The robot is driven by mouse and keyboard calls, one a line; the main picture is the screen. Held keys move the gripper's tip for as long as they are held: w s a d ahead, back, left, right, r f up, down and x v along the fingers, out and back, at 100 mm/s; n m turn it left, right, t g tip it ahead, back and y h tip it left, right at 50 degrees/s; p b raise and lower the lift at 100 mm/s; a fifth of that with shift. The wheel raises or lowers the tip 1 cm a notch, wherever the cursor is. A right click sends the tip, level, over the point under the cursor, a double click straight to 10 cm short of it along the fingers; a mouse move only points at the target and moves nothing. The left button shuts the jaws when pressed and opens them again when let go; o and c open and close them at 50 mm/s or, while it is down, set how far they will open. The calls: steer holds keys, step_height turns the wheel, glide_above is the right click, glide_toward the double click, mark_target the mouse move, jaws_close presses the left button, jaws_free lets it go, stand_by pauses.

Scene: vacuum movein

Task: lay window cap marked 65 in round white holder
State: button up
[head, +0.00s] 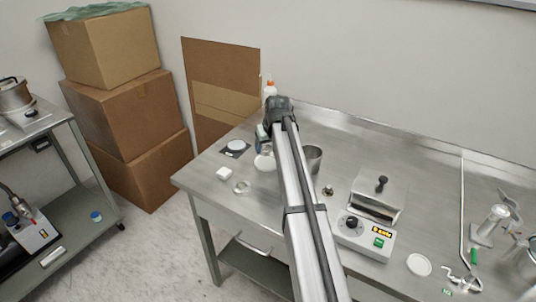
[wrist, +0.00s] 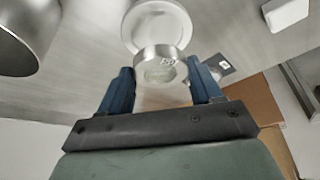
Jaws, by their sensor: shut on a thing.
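My gripper (wrist: 160,68) is shut on the window cap (wrist: 158,62), a short metallic ring with a pale window, held between its blue fingertips. A small dark marking on the cap appears upside down and is consistent with 65. The round white holder (wrist: 177,22) is a shallow, rimmed disc just beyond the cap, which overlaps its near edge in the wrist view. I cannot tell whether they touch. In the head view my gripper (head: 262,138) is above the bench beside the holder (head: 264,163); the cap is not distinguishable there.
A metal pot (head: 312,158) stands close to the right of the holder. A dark plate with a white disc (head: 235,146), a white block (head: 223,173) and a clear ring (head: 241,187) lie to the left. A white bottle (head: 270,88) stands behind. The bench's front left is mostly clear.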

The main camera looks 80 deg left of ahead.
mark_target(268, 151)
steer(key=shift+f, duration=1.8)
steer(key=shift+f, duration=0.55)
steer(key=o, duration=1.1)
steer(key=shift+o, duration=0.5)
steer(key=shift+f, duration=0.1)
steer(key=shift+s, duration=0.1)
steer(key=shift+s+d, duration=0.1)
steer(key=shift+r, duration=0.3)
steer(key=v, duration=1.2)
steer(key=shift+r, duration=0.4)
